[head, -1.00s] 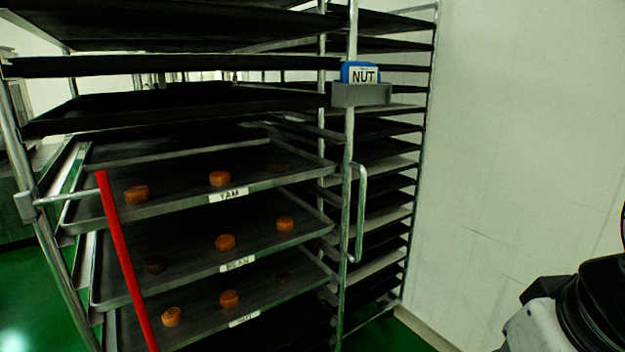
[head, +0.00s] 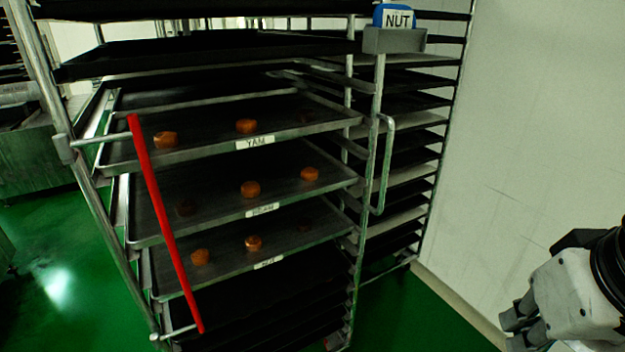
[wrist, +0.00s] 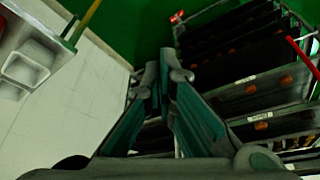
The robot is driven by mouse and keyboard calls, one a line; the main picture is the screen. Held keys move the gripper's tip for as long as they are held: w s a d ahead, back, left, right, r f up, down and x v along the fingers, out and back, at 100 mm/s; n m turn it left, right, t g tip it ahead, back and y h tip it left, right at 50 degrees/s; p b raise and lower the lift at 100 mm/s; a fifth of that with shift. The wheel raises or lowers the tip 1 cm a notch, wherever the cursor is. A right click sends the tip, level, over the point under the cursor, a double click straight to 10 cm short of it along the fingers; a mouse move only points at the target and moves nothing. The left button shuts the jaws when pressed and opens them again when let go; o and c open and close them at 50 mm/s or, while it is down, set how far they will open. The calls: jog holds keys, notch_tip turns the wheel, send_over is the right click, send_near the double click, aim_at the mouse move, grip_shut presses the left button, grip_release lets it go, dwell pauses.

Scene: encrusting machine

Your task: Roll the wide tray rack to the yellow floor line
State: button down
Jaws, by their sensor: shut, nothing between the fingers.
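The wide tray rack (head: 374,225) stands close in front in the head view, with a metal frame and many dark trays. A red bar (head: 162,215) runs down its left front, and a metal loop handle (head: 388,165) is on its right front post. Pale labels such as YAM (head: 254,143) mark trays holding orange cakes (head: 250,189). My gripper (head: 515,322) is at the lower right, apart from the rack. In the wrist view my gripper (wrist: 160,72) is shut and empty, with rack trays (wrist: 262,92) beyond it. No yellow floor line is clearly visible.
A pale wall (head: 530,130) stands close on the right of the rack. Green floor (head: 60,270) is open at the left. A metal bench (head: 35,150) stands at the back left. The wrist view shows a metal basin (wrist: 28,68).

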dwell(0.4)
jog(key=c, duration=1.8)
grip_release()
jog(key=shift+w+d, duration=0.1)
jog(key=shift+w, duration=0.2)
jog(key=shift+o, duration=1.2)
jog(key=w+d+t+b, duration=0.1)
jog(key=w+d+t, duration=0.1)
jog(key=w, duration=0.8)
jog(key=w+d+t+h, duration=0.1)
jog(key=w+d+t, duration=0.1)
jog(key=w, duration=0.9)
jog(key=shift+w+d+n+t+h+b, duration=0.2)
jog(key=shift+w+n+t+h+b, duration=0.15)
jog(key=shift+t, duration=0.55)
jog(key=n+t+y+b, duration=0.2)
jog(key=n+t+y, duration=0.2)
jog(key=t+y, duration=0.4)
send_near(391, 146)
jog(key=shift+g+y, duration=0.35)
jog(key=shift+g, duration=0.35)
jog(key=x, duration=0.7)
jog(key=r+x, duration=0.1)
jog(key=x, duration=0.2)
jog(key=shift+w+d, duration=0.1)
jog(key=shift+w, duration=0.4)
grip_shut()
